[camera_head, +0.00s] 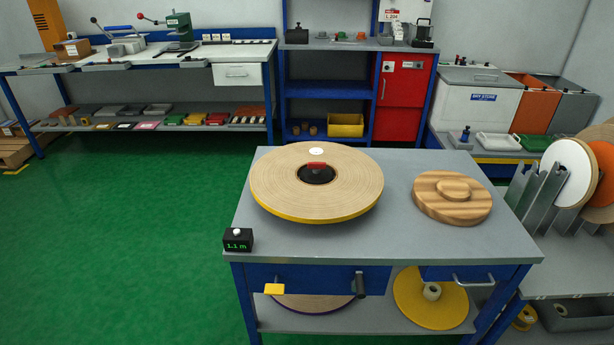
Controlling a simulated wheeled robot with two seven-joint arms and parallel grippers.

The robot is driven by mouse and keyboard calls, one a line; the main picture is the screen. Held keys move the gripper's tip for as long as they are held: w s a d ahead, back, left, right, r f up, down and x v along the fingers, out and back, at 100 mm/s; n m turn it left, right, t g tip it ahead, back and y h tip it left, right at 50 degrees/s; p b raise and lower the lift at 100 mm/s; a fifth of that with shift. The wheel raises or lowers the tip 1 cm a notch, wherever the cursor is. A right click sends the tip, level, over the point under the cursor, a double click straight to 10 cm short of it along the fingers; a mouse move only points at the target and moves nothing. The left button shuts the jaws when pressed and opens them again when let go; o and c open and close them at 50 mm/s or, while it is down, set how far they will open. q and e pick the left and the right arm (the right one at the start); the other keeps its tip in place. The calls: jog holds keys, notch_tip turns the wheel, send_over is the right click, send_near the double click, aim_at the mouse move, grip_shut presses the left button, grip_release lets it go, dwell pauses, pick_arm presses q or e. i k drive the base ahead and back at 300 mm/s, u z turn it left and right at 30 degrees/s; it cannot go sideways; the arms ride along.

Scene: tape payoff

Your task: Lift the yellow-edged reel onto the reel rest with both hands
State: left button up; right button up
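The yellow-edged reel (290,193) lies flat on the left part of the grey bench top (400,243). It is a wide, light brown disc with a yellow rim, a dark hub in its middle and a red piece on the hub. A round wooden stand of stacked discs (440,207), which looks like the reel rest, sits on the bench to the right of the reel, with a small gap between them. Nothing lies on the stand. Neither of my grippers is in view.
A small black display box (238,240) stands at the bench's front left corner. A yellow disc (428,300) is on the shelf below. A rack with upright reels (570,172) stands close on the right. Green floor (130,240) is clear on the left.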

aim_at(452, 193)
jog(key=u, duration=1.6)
jog(key=i, duration=3.2)
jog(key=z, duration=2.05)
jog(key=i, duration=2.75)
jog(key=z, duration=4)
jog(key=i, duration=0.45)
jog(key=u, duration=0.05)
